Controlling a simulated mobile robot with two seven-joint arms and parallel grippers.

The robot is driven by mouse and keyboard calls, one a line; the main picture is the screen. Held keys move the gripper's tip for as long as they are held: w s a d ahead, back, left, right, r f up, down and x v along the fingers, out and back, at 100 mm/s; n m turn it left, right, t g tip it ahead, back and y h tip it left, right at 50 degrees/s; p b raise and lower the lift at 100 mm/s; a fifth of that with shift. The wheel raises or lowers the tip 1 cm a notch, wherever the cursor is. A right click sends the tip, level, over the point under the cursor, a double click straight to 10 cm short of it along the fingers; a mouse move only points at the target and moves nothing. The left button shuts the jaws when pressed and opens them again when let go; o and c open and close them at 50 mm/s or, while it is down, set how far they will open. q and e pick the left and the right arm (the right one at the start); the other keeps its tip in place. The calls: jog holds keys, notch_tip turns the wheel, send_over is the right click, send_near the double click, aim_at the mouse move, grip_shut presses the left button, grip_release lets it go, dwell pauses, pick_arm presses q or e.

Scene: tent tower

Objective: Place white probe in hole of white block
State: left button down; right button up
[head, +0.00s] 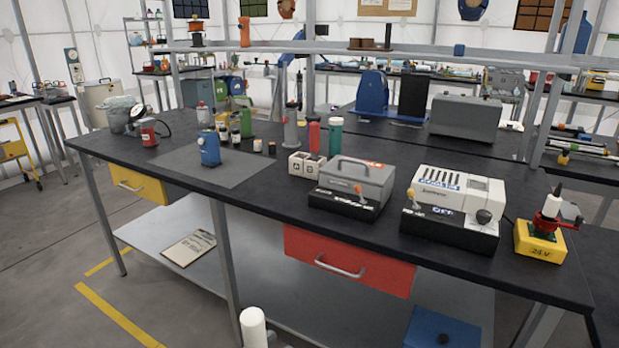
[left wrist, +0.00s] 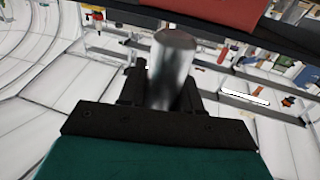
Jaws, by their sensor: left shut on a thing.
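The white block (head: 307,164) stands on the black workbench, left of a grey case. It has two dark openings on top and the marks A and B on its front. A white cylinder with a rounded top, likely the white probe (head: 253,328), stands upright at the bottom edge of the head view, in front of the bench and well short of the block. Its lower part is cut off. In the left wrist view my left gripper (left wrist: 163,92) is shut on a smooth grey-looking cylinder (left wrist: 173,55), which seems to be the same probe. My right gripper is not in view.
The grey case (head: 352,186) and a white device (head: 452,205) stand near the bench's front edge. Red and green bottles (head: 335,138) stand behind the block. A grey mat (head: 240,172) lies to the left. A red drawer (head: 348,262) is under the bench top.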

pick_arm(q)
jog(key=a+r+n+t+y, duration=0.2)
jog(key=a+r+n+y, duration=0.15)
jog(key=a, duration=0.55)
jog(key=a+r+n+t+y, duration=0.2)
jog(key=a+r+y, duration=0.2)
jog(key=a, duration=0.4)
jog(key=d+n+y, duration=0.1)
jog(key=d+y, duration=0.1)
jog(key=d+r+n+y, duration=0.1)
jog(key=d+n+y, duration=0.1)
jog(key=shift+s+r+t+y, duration=0.15)
jog(key=shift+r+t+y, duration=0.05)
jog(key=shift+t+y, duration=0.1)
jog(key=shift+d, duration=0.1)
